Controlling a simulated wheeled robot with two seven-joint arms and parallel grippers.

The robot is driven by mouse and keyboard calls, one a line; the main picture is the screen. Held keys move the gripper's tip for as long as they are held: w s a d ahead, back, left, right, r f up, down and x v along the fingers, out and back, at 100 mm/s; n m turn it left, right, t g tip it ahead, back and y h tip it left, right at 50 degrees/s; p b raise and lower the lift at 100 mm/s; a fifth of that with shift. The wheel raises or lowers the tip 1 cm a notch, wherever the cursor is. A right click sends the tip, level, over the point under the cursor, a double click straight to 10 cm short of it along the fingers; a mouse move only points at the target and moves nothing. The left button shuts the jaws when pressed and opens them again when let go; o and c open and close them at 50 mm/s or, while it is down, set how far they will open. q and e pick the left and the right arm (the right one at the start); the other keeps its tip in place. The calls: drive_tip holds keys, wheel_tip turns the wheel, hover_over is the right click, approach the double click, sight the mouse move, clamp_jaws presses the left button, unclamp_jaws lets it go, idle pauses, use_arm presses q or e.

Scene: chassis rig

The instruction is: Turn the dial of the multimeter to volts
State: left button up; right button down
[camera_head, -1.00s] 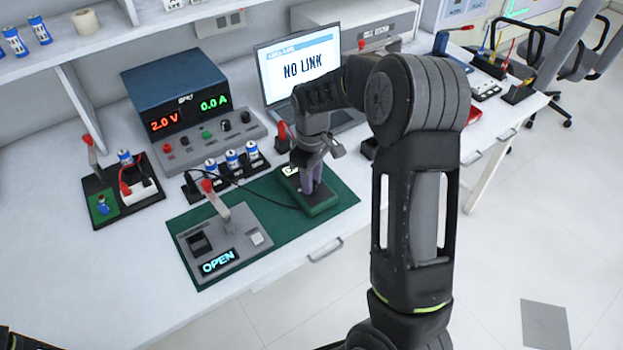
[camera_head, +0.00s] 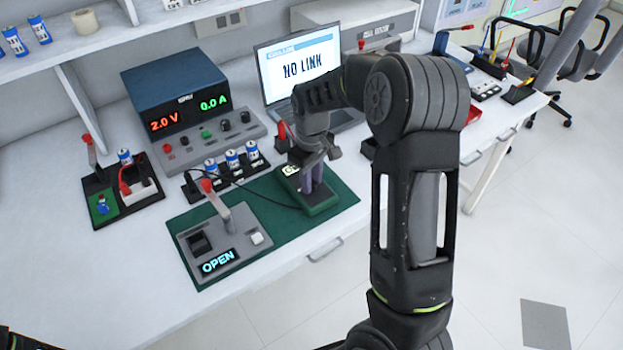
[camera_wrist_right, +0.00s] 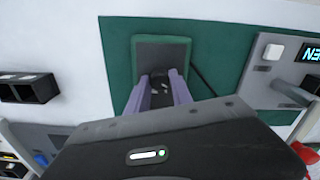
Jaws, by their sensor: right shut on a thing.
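The multimeter (camera_head: 322,208) is a green-cased device lying on the green mat (camera_head: 258,197). A strip of its lit display shows beside my gripper in the head view, but I cannot read it. In the wrist view the multimeter's grey face and green rim (camera_wrist_right: 186,45) lie below my fingers. My right gripper (camera_head: 309,184) points down over it, with its purple-grey fingers shut on the dark dial (camera_wrist_right: 160,82). The fingers and gripper body hide most of the dial and its markings. My left gripper is out of view.
A grey tester reading OPEN (camera_head: 228,243) with a red-tipped lever stands left on the mat. A black cable crosses the mat.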

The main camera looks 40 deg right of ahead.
drive_tip(key=m, duration=0.3)
drive_tip(key=shift+m, duration=2.1)
drive_tip(key=shift+w, duration=0.1)
drive_tip(key=c, duration=1.1)
unclamp_jaws()
drive_tip(key=shift+r, duration=0.1)
wheel_tip(320, 180, up, 8)
drive_tip(key=shift+f, duration=0.15)
drive_tip(key=shift+f, duration=0.1)
